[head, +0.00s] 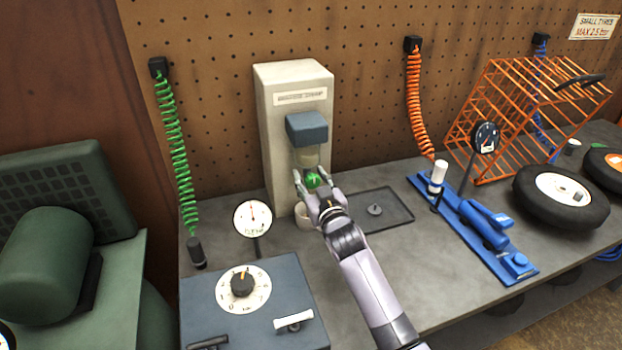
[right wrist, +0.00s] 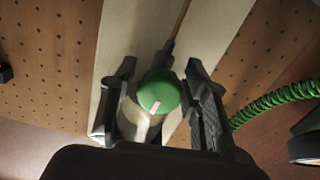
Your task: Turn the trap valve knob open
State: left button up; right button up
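The trap valve knob is a round green knob (head: 313,180) with a pale mark, on the front of the cream dispenser unit (head: 278,130) below its blue-grey block. In the right wrist view the knob (right wrist: 159,92) sits between the two dark fingers, its pale mark slanting down to the left. My right gripper (head: 312,175) is open around the knob. A gap shows on the left of the knob; the right finger is very close, and I cannot tell if it touches. My left gripper is not in view.
A cream cup (head: 304,215) stands below the knob, partly hidden by my gripper. A round gauge (head: 253,217) and a blue-grey dial box (head: 258,310) are to the left. A dark tray (head: 400,212) and a blue tool (head: 480,225) lie to the right.

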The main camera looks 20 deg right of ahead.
jog(key=c, duration=0.9)
jog(key=shift+n, duration=0.5)
jog(key=o, duration=1.2)
jog(key=s, duration=1.2)
jog(key=shift+d, duration=0.2)
